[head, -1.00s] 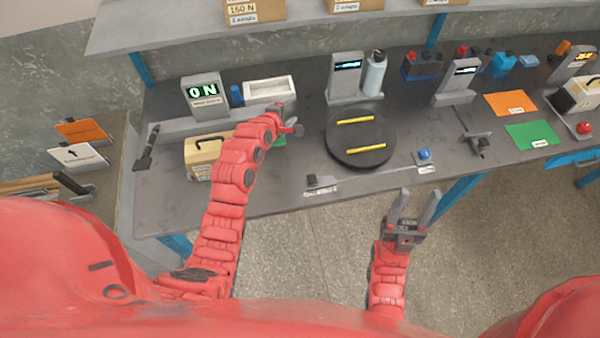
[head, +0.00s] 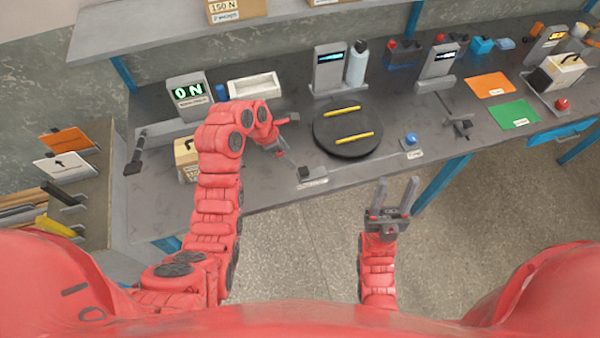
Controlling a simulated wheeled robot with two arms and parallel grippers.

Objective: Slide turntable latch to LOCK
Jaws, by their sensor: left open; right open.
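The turntable (head: 345,145) is a round black disc with two yellow strips, on the grey workbench. A small latch block (head: 307,172) with a dark knob and a white label sits at the bench's front edge, left of and in front of the turntable. The label is too small to read, so I cannot tell the latch's position. My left gripper (head: 288,138) is open above the bench, just behind and left of the latch and apart from it. My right gripper (head: 397,187) is open and empty in front of the bench, over the floor.
A blue button (head: 411,139) stands right of the turntable. A display reading 0 N (head: 188,95), a white tray (head: 255,88) and a wooden box (head: 186,160) are at the left. Orange (head: 489,85) and green (head: 513,114) mats lie at the right.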

